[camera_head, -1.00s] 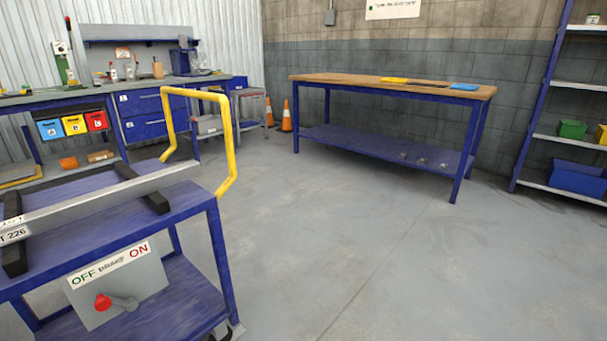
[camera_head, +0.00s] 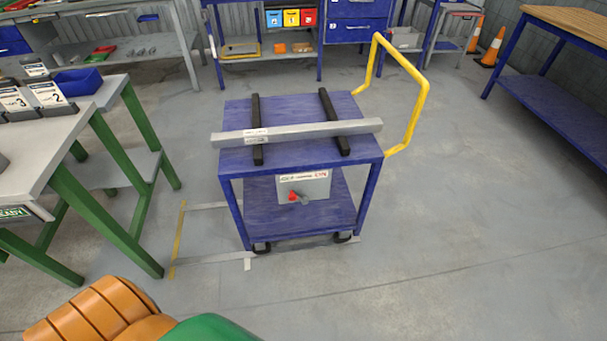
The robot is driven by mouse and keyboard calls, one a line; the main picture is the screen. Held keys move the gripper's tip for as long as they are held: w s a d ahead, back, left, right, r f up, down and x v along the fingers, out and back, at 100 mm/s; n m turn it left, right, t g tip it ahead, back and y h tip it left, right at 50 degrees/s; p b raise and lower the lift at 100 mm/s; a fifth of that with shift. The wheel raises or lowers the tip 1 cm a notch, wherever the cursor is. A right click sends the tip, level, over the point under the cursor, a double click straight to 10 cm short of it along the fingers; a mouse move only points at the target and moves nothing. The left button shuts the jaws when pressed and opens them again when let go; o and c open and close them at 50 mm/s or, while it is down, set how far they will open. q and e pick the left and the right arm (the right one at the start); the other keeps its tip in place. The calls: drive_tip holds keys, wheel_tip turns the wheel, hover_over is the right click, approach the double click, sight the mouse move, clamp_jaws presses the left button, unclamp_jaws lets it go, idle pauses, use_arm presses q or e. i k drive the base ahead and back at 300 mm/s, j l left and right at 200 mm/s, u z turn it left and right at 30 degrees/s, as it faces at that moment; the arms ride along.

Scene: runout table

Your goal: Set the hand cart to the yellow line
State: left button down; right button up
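The blue hand cart (camera_head: 300,215) stands in the middle of the view, with a yellow push handle (camera_head: 417,105) on its right side. A long grey metal bar (camera_head: 297,132) lies across two black strips on its top. A brake panel (camera_head: 303,186) with a red-knobbed lever sits on the front; the lever knob is towards the left. The yellow line (camera_head: 178,240) is on the floor left of the cart, with a gap of bare floor between them. White floor marks run from the line towards and under the cart. Neither gripper shows.
A grey-topped table with green legs (camera_head: 140,222) stands left of the yellow line, carrying numbered cards and a blue bin (camera_head: 78,82). Blue workbenches line the back. A wooden-topped bench (camera_head: 575,25) and orange cones (camera_head: 493,47) are at right. Floor right of the cart is clear.

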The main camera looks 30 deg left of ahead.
sight(311, 168)
drive_tip(key=k+l+u, duration=0.1)
drive_tip(key=u, duration=0.65)
drive_tip(key=k+j, duration=0.05)
